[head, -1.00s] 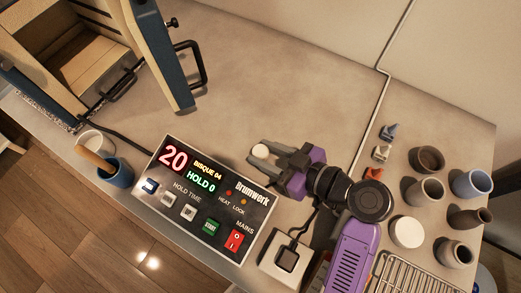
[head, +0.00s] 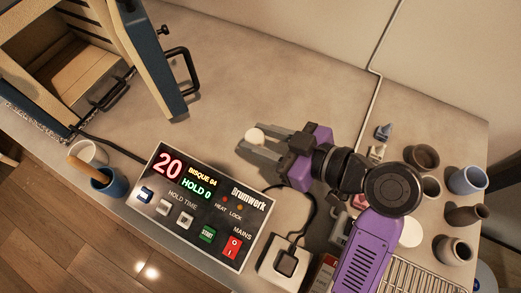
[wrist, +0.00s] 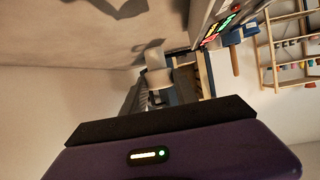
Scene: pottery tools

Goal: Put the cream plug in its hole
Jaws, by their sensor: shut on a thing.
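The cream plug (head: 254,135) is pale and rounded. My gripper (head: 259,146) is shut on it at the fingertips, above the table behind the control box. In the wrist view the plug (wrist: 155,58) sticks out beyond the fingers. A kiln (head: 72,70) with a cream interior stands at the upper left, its blue-edged door (head: 155,60) open. The plug is apart from the kiln and door. I cannot make out the plug's hole in these views.
A control box (head: 205,205) with lit displays lies at the front. A blue cup (head: 108,183) and white cup (head: 90,152) stand left of it. Several pots, including a blue one (head: 467,180), and a wire rack (head: 412,274) are at the right. The table's back middle is clear.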

